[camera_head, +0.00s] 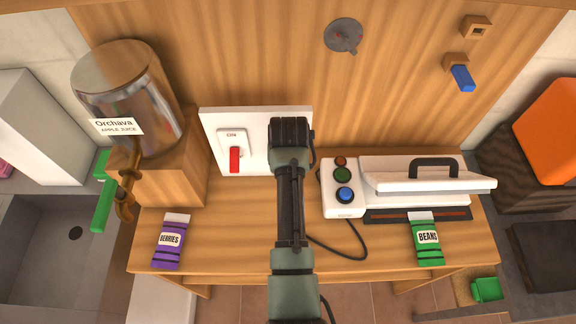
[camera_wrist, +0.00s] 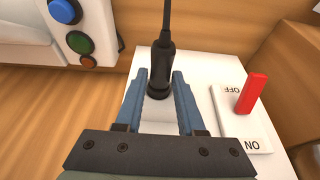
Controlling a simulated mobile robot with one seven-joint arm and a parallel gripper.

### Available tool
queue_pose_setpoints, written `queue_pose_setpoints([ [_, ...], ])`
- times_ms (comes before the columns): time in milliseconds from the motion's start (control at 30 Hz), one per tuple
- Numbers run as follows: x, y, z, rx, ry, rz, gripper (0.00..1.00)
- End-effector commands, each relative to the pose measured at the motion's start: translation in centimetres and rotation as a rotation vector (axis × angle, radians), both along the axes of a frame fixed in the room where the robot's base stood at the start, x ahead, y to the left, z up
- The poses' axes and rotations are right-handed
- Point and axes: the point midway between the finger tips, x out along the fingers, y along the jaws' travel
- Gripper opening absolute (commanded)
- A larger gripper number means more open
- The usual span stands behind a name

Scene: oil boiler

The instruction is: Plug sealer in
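The white sealer (camera_head: 425,176) with a black handle stands on the right of the wooden bench. Its control box has red, green and blue buttons, and its box edge shows in the wrist view (camera_wrist: 92,25). Its black cord loops on the bench and passes behind my arm. My gripper (camera_head: 290,135) is over the right part of the white wall panel (camera_head: 215,125). In the wrist view, my gripper (camera_wrist: 161,78) has its fingers against both sides of the black plug (camera_wrist: 162,62). The plug points at the panel. The socket is hidden, so I cannot tell whether the plug is seated.
A red switch (camera_head: 235,160) sits on the panel, left of my gripper. A juice dispenser (camera_head: 125,95) stands at the left. A purple berries packet (camera_head: 170,243) and a green beans packet (camera_head: 428,240) lie near the bench's front. The bench between them is mostly clear.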

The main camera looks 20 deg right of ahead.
Motion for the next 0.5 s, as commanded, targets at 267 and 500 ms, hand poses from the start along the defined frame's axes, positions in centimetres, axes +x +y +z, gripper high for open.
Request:
queue_pose_setpoints([
  [267,-0.05,0.02,0.00,0.000,0.001,0.000,0.66],
  [500,-0.13,0.05,0.28,0.000,0.000,0.000,0.66],
])
